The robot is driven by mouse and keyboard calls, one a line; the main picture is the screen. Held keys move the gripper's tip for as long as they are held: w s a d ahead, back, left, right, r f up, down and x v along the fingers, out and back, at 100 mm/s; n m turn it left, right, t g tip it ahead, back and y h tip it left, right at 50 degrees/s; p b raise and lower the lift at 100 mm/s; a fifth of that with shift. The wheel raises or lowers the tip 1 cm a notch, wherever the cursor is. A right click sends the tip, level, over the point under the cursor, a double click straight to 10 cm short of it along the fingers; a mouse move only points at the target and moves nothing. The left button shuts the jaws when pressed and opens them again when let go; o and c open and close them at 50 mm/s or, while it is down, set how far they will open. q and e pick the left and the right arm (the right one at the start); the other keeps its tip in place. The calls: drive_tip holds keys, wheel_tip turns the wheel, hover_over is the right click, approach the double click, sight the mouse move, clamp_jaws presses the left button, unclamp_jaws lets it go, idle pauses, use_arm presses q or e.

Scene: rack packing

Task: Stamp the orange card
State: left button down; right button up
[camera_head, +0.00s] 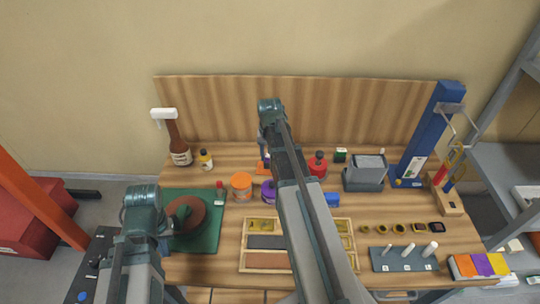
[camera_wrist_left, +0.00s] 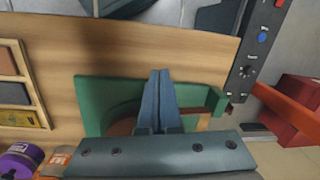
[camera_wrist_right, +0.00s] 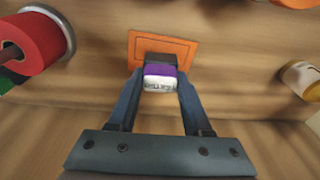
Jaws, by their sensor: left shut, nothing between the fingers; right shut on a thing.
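The orange card (camera_wrist_right: 182,47) lies flat on the wooden table, and its edge shows beneath my right arm in the head view (camera_head: 261,167). My right gripper (camera_wrist_right: 162,85) is shut on a stamp (camera_wrist_right: 160,76) with a dark block, a purple band and a pale end. The stamp overlaps the card's middle in the right wrist view; I cannot tell whether it touches the card. My left gripper (camera_wrist_left: 160,75) is shut and empty over the green tray (camera_wrist_left: 100,95), which holds a brown disc. The green tray also shows in the head view (camera_head: 208,236).
An orange jar (camera_head: 241,183) and a purple jar (camera_head: 268,192) stand near the card. A red spool (camera_head: 317,165) and grey box (camera_head: 365,172) are to the right. A divided wooden tray (camera_head: 244,255) lies in front. Colored blocks (camera_head: 480,265) sit at front right.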

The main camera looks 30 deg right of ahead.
use_arm(q)
drive_tip(key=shift+f+b, duration=0.5)
use_arm(e)
drive_tip(key=shift+f, duration=0.5)
idle(0.8)
use_arm(q)
drive_tip(key=shift+r, duration=0.1)
use_arm(e)
drive_tip(key=shift+r, duration=0.1)
